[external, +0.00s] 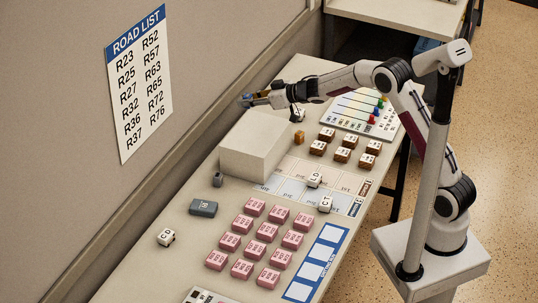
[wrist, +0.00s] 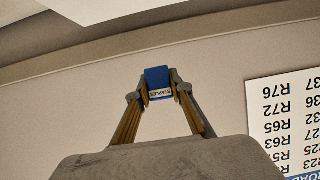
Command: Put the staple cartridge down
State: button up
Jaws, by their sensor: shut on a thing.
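The staple cartridge (wrist: 158,80) is a small blue block with a white label reading STAPLES. It sits between the fingertips of my gripper (wrist: 160,92) in the wrist view, and the gripper is shut on it. In the external view my gripper (external: 250,99) is at the end of the outstretched arm, raised above the far left part of the desk near the wall. The cartridge shows there only as a small bluish bit at the fingertips. Beneath and in front of the gripper stands a large plain pale box (external: 254,145).
On the desk (external: 150,270) lie several pink blocks (external: 267,232), several brown blocks (external: 343,155), a grey-blue box (external: 203,208), a small dark item (external: 217,180) and white lettered pieces (external: 166,237). A board with coloured pegs (external: 362,112) lies beyond. The wall carries a road list (external: 139,82).

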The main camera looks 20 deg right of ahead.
jog(key=shift+d+f+h, duration=0.2)
jog(key=shift+d+h, duration=0.05)
jog(key=shift+h, duration=0.05)
jog(key=shift+f, duration=0.1)
send_over(250, 131)
jog(key=shift+f, duration=3.1)
jog(key=shift+f, duration=1.85)
jog(key=o, duration=1.1)
jog(key=shift+f, duration=0.1)
